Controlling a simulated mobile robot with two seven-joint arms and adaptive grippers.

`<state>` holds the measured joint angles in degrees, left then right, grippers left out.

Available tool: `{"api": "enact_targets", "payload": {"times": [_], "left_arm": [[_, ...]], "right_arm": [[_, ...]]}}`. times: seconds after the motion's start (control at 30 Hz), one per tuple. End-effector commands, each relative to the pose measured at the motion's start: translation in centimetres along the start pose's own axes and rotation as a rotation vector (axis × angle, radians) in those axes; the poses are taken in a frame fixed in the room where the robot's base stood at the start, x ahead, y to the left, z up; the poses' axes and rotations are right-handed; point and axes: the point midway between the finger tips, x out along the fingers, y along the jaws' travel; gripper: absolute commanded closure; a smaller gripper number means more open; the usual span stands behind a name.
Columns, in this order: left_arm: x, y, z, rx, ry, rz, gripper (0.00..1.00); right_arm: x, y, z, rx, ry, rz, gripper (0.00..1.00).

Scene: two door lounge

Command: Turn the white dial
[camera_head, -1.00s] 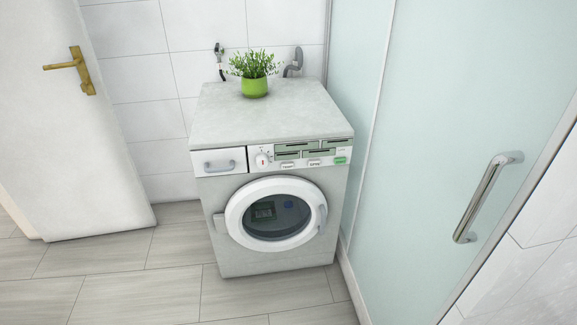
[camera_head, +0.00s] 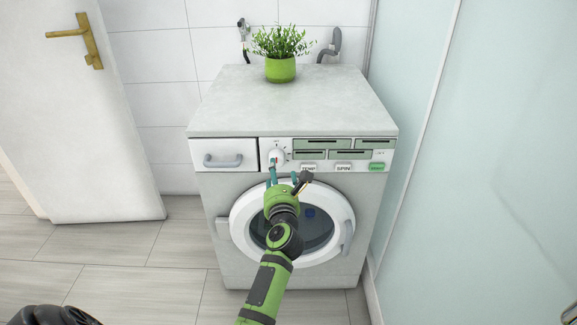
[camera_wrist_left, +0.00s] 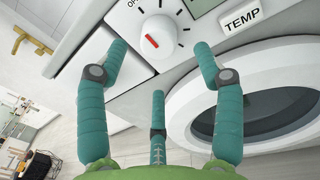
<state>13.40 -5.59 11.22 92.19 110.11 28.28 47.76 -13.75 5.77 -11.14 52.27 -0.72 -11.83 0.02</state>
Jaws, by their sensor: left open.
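The white dial (camera_head: 276,156) is on the washing machine's front panel, right of the drawer. In the left wrist view the dial (camera_wrist_left: 160,37) is round, with a red pointer mark and black tick marks around it. My left gripper (camera_head: 284,179) is open just below and in front of the dial. In the left wrist view the open fingers (camera_wrist_left: 160,58) point at the panel, with the dial showing between and beyond the tips. The fingers appear apart from the dial.
The washing machine (camera_head: 230,230) has a drawer handle (camera_head: 222,161), a TEMP button (camera_head: 308,168) and a round door (camera_head: 241,217) below the panel. A potted plant (camera_head: 280,70) stands on top. A glass panel (camera_head: 490,150) is close on the right. Floor (camera_head: 120,255) is free at left.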

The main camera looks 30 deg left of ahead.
Motion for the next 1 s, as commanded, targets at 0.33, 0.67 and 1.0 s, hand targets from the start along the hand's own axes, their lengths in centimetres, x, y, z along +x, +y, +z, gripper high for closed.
{"api": "enact_targets", "payload": {"times": [0.33, 0.67, 1.0], "left_arm": [[4.8, 0.0, 0.0, 0.005, -0.002, -0.001, 0.33], [5.3, 0.0, 0.0, 0.006, -0.002, -0.002, 0.33], [5.2, 0.0, 0.0, 0.007, 0.0, -0.002, 0.89]], "right_arm": [[0.1, -0.3, 0.2, 0.008, -0.037, -0.003, 0.6], [0.0, -0.4, 0.2, 0.009, -0.044, -0.003, 0.6], [0.0, -0.3, 0.1, 0.009, -0.044, -0.003, 0.6]]}}
